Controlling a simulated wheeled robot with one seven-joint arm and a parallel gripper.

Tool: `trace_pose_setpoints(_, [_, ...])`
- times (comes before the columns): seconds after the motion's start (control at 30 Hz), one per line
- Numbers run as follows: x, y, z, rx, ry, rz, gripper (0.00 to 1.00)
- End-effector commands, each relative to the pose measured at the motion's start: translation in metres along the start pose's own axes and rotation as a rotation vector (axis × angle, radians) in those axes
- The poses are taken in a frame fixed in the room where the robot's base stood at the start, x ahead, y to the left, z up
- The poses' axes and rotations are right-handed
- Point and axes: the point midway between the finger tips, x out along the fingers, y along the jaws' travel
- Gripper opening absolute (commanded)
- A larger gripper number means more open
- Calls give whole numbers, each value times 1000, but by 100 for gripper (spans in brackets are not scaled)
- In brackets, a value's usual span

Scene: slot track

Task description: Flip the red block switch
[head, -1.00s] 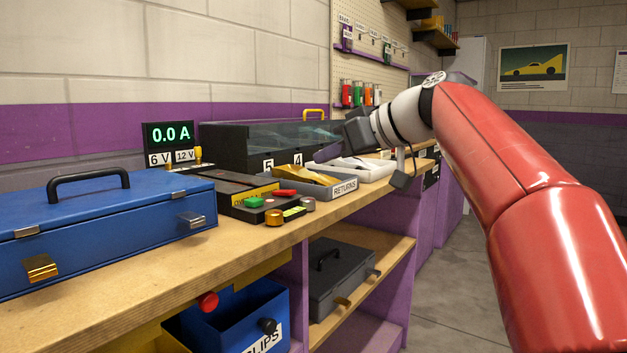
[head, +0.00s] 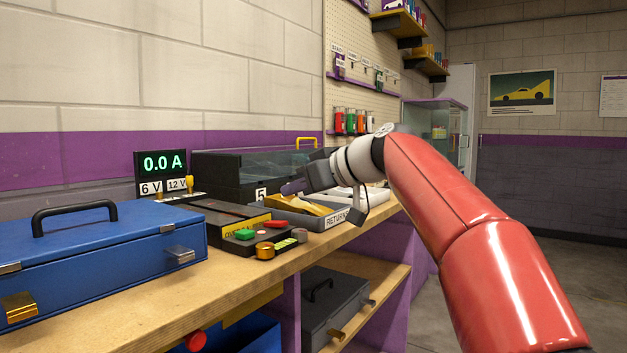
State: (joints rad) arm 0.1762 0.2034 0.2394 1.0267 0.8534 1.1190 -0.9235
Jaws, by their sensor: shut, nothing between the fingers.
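The red block switch (head: 276,224) sits on the dark control unit (head: 210,222) on the workbench, just right of a green block switch (head: 244,234). My gripper (head: 287,188) is shut and empty. It hangs in the air above the grey returns tray, up and slightly right of the red switch in the picture, apart from it. The red switch is not covered by the arm. Which way it is tipped is too small to tell.
A display (head: 162,162) reads 0.0 A. A blue case (head: 100,250) stands left of the control unit. The returns tray (head: 325,223) is close on its right, with a black clear-lidded box (head: 225,170) behind. The bench front (head: 200,300) is clear.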

Motion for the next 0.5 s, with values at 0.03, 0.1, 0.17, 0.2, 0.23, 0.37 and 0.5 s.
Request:
trace_pose_setpoints(0.03, [12, -1, -1, 0, -2, -5, 0])
trace_pose_setpoints(0.1, [26, -1, -1, 1, -1, -6, 0])
trace_pose_setpoints(0.17, [33, -1, 6, 1, -2, -1, 0])
trace_pose_setpoints(0.2, [34, 0, 16, 3, -2, 1, 0])
trace_pose_setpoints(0.23, [34, 0, 20, 2, -2, 2, 0])
trace_pose_setpoints(0.37, [37, 0, 32, 1, -1, 0, 0])
trace_pose_setpoints(0.5, [39, 0, 38, 0, 0, 1, 0])
